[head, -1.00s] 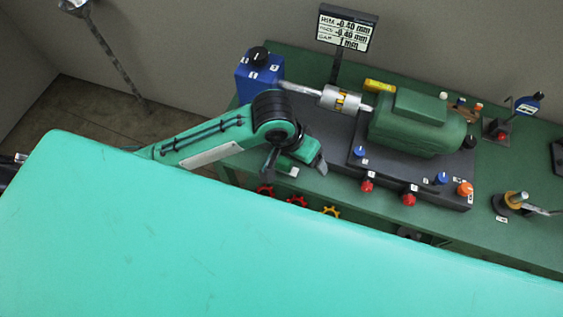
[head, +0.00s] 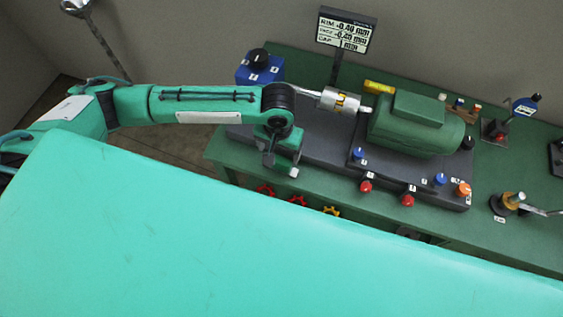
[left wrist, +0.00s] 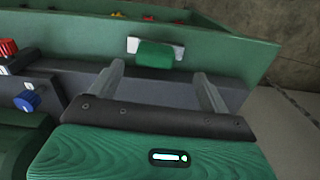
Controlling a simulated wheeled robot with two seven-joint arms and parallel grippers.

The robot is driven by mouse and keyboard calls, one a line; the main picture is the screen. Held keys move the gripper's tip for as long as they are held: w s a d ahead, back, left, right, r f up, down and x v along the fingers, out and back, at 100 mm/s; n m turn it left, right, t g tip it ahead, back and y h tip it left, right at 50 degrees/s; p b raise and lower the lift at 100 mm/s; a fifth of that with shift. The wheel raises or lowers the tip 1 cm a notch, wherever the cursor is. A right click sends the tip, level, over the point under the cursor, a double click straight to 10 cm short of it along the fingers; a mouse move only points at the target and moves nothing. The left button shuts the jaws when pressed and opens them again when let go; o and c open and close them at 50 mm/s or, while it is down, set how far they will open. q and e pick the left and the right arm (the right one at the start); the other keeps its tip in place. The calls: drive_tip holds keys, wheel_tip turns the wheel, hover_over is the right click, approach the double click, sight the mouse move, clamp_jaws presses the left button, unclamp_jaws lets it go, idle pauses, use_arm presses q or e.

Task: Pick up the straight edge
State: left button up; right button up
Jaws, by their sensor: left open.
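In the left wrist view the straight edge, which I take to be the pale metal strip with a green block grip (left wrist: 155,52), lies on the green bench beyond my fingertips. In the head view only a small pale end of it (head: 293,172) shows beside the gripper; the rest is hidden. My left gripper (head: 281,150) points down over the bench's front left part. Its two fingers (left wrist: 158,75) are spread in the wrist view, with the green grip lined up between them and nothing held. My right gripper is not in view.
A dark base plate (head: 320,150) carries a green motor (head: 415,125), a silver coupling (head: 340,100) and red and blue knobs. A blue block (head: 258,68) stands behind the arm. A display (head: 345,30) stands at the back. A large teal surface (head: 220,240) fills the foreground.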

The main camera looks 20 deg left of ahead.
sight(281, 160)
use_arm(q)
drive_tip(key=shift+f, duration=0.9)
drive_tip(key=shift+d+f+p, duration=0.2)
drive_tip(key=shift+f+p, duration=0.2)
drive_tip(key=shift+f, duration=0.15)
wheel_tip(281, 160, down, 4)
drive_tip(key=shift+w+d+r+p, duration=0.15)
drive_tip(key=shift+r+p, duration=0.1)
drive_tip(key=shift+p, duration=0.3)
drive_tip(key=shift+f, duration=0.4)
drive_tip(key=shift+c, duration=0.2)
drive_tip(key=c, duration=1.1)
drive_tip(key=shift+c, duration=0.2)
